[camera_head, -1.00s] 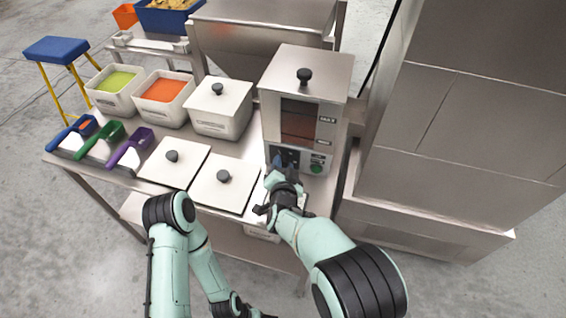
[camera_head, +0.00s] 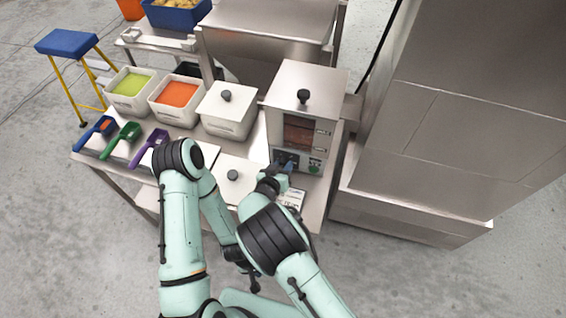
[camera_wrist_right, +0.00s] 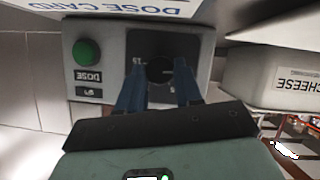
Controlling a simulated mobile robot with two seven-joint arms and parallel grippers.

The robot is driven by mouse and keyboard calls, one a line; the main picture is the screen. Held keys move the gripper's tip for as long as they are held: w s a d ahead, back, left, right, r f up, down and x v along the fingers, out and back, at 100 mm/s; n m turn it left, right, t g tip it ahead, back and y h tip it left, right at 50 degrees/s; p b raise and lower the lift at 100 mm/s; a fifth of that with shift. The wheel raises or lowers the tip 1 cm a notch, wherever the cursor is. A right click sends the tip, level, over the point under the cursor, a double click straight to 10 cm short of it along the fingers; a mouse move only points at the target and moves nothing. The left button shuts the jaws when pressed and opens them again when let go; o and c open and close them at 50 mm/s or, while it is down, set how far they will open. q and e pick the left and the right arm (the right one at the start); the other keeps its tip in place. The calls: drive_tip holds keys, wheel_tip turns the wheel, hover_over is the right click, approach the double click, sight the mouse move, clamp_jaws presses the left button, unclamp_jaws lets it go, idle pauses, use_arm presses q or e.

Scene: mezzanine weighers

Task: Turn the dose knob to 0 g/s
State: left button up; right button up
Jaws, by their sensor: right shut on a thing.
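The dose knob (camera_wrist_right: 160,70) is a dark round knob on a dark plate on the dispenser's front, seen in the right wrist view. Marks stand around it, too small to read surely. My right gripper (camera_wrist_right: 160,82) has its two blue fingers on either side of the knob, shut on it. In the head view my right gripper (camera_head: 281,170) is at the front of the steel dispenser (camera_head: 312,85) and hides the knob. A green button (camera_wrist_right: 87,52) with a DOSE label is beside the knob plate. My left gripper (camera_head: 240,258) is low, partly hidden behind my arm.
A white dose card (camera_head: 292,198) lies in front of the dispenser. Lidded and open bins, including an orange-filled one (camera_head: 177,94), stand to its left. Coloured scoops (camera_head: 122,140) lie farther left. A tall steel cabinet (camera_head: 470,130) stands close on the right.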

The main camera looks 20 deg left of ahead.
drive_tip(key=shift+a+n+h, duration=0.1)
drive_tip(key=shift+n+h, duration=0.5)
drive_tip(key=shift+n, duration=0.1)
drive_tip(key=shift+r, duration=0.1)
drive_tip(key=o, duration=1)
drive_tip(key=shift+o, duration=0.2)
